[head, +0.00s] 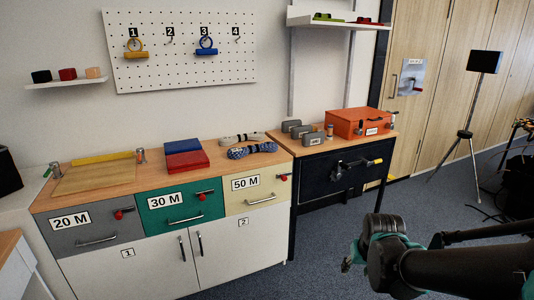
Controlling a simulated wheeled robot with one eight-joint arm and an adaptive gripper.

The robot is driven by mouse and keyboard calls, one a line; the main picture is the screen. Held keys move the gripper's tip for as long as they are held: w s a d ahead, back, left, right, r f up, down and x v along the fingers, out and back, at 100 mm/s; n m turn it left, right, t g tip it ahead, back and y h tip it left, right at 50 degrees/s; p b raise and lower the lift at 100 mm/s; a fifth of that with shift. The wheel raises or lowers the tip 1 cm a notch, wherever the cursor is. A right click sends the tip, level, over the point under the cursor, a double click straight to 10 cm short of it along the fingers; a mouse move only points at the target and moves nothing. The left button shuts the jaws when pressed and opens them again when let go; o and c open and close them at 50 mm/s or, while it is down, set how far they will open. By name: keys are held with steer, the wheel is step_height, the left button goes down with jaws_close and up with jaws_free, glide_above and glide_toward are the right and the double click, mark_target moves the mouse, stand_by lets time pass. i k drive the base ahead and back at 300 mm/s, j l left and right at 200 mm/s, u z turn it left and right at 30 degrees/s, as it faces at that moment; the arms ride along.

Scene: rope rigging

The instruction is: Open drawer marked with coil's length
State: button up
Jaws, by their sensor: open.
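Three shut drawers sit side by side in the cabinet: a grey drawer marked 20 M (92,228), a green drawer marked 30 M (181,213) and a pale yellow drawer marked 50 M (256,195). Each has a bar handle and a red-knobbed latch. A white-grey rope coil (241,139) and a blue patterned rope coil (253,150) lie on the wooden top above the yellow drawer. No length is readable on either coil. My gripper (347,264) is at lower right, right of the cabinet and apart from the drawers. It is partly hidden by my arm.
Red and blue boxes (185,158) and a wooden board (95,178) are on the cabinet top. A dark workbench (329,191) with an orange case (358,123) stands right of the cabinet. Carpet (310,270) is clear before the cabinet. A tripod (465,135) stands far right.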

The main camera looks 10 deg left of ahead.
mark_target(174, 208)
steer(key=u, duration=1.25)
steer(key=i+j+z, duration=0.2)
steer(key=i+j, duration=0.3)
steer(key=j, duration=0.1)
